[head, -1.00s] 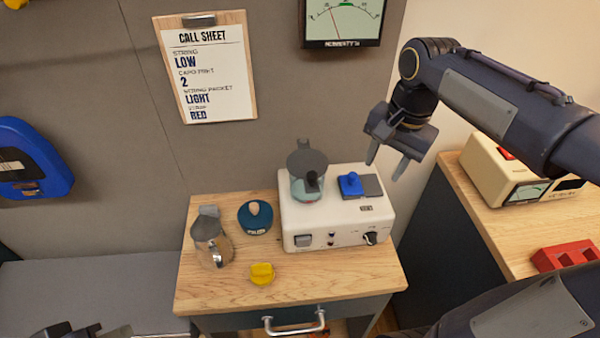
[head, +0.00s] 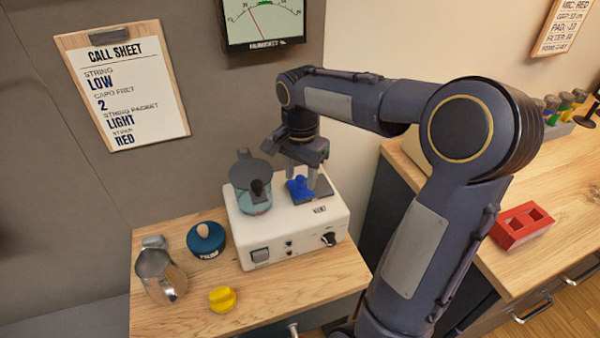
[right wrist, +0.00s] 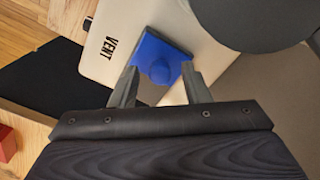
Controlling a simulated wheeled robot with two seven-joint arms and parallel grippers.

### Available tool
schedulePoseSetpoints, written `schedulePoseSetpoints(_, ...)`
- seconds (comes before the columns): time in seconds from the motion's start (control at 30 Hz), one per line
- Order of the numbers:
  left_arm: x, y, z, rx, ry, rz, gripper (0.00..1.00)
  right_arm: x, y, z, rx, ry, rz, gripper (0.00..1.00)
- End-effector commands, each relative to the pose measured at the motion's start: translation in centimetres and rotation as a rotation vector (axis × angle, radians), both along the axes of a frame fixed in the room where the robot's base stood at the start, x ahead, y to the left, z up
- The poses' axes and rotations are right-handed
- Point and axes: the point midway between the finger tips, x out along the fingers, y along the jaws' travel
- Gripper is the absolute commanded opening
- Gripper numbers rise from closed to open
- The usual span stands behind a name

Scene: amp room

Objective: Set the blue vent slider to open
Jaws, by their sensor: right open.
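The blue vent slider (head: 299,187) sits on a dark plate on top of the white box (head: 292,236), at the plate's left end in the head view. It also shows in the right wrist view (right wrist: 160,60), with a round knob and the word VENT on the box beside it. My right gripper (head: 302,182) is open just above the slider. In the right wrist view its two fingers (right wrist: 160,88) stand either side of the slider's near part; I cannot tell whether they touch it. My left gripper is not in view.
A teal pot with a grey lid (head: 252,180) stands on the box, close left of the slider. A metal pitcher (head: 160,275), a dark blue round item (head: 206,240) and a yellow knob (head: 222,299) are on the wooden table.

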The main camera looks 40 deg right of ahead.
Motion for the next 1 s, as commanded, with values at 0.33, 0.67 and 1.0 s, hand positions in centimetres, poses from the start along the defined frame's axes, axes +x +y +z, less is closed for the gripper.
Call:
schedulePoseSetpoints(0.33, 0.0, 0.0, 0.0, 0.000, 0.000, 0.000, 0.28, 0.0, 0.0, 0.0, 0.000, 0.000, 0.000, 0.19)
schedulePoseSetpoints(0.67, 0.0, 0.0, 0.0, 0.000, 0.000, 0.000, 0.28, 0.0, 0.0, 0.0, 0.001, 0.000, 0.000, 0.00)
schedulePoseSetpoints(1.0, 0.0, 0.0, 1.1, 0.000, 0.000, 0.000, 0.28, -1.4, -4.5, 0.2, 0.000, 0.001, -0.004, 0.00)
